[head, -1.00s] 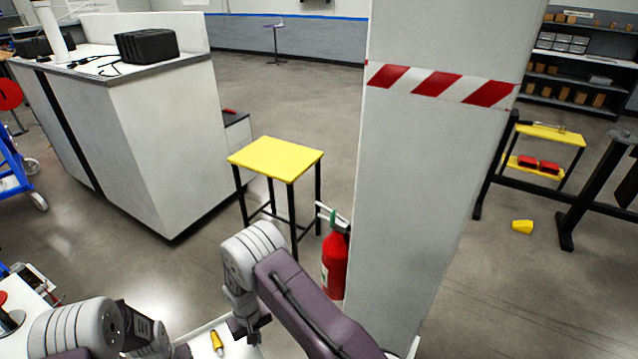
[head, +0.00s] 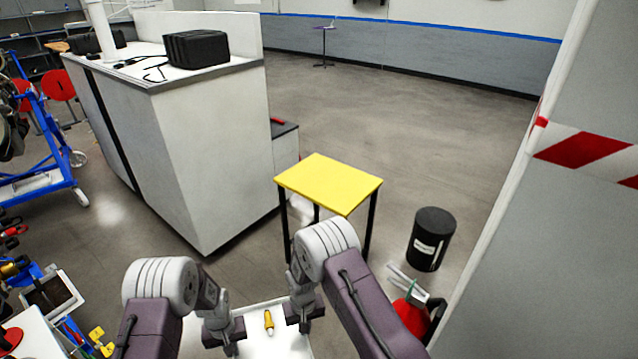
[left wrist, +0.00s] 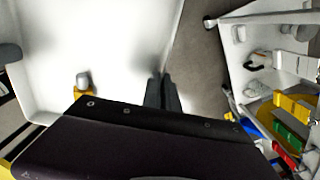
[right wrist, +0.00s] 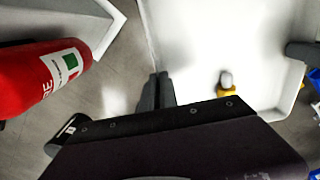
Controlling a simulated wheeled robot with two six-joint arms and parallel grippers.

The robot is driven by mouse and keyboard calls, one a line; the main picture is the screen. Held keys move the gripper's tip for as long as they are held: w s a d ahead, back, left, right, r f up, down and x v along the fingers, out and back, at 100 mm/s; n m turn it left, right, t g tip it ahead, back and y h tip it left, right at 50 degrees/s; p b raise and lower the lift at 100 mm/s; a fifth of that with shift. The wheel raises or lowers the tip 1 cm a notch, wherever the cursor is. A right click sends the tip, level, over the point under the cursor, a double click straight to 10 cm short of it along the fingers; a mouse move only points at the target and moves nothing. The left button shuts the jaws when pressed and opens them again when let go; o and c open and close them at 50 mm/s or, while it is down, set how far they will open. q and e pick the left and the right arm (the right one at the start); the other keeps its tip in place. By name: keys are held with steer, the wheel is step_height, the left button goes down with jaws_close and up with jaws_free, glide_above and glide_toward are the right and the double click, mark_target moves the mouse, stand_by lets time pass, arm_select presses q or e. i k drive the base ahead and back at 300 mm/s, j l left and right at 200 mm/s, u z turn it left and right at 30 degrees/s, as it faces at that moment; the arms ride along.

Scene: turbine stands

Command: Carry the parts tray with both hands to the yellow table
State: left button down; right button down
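The white parts tray (head: 262,345) is at the bottom of the head view, with a yellow-handled tool (head: 268,320) lying in it. My left gripper (head: 224,340) is at the tray's left side and my right gripper (head: 305,318) is at its right side. In the left wrist view the left fingers (left wrist: 161,92) are closed on the tray wall (left wrist: 175,40). In the right wrist view the right fingers (right wrist: 156,94) are closed on the opposite wall (right wrist: 150,40). The yellow table (head: 330,182) stands ahead, slightly right of the tray, its top bare.
A black bin (head: 432,240) stands right of the table. A red fire extinguisher (head: 412,315) and a striped pillar (head: 585,230) are close on the right. A white counter (head: 205,160) stands on the left, with a blue cart (head: 45,165) beyond. Open floor lies behind the table.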

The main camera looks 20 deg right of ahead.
mark_target(329, 179)
steer(key=i+j, duration=0.1)
steer(key=i, duration=2)
steer(key=i+z, duration=0.35)
steer(key=i+j+z, duration=0.1)
steer(key=i+z, duration=0.25)
steer(key=i+j+z, duration=0.3)
steer(key=i+l+z, duration=0.15)
steer(key=z, duration=0.3)
steer(key=i+z, duration=0.25)
steer(key=z, duration=0.15)
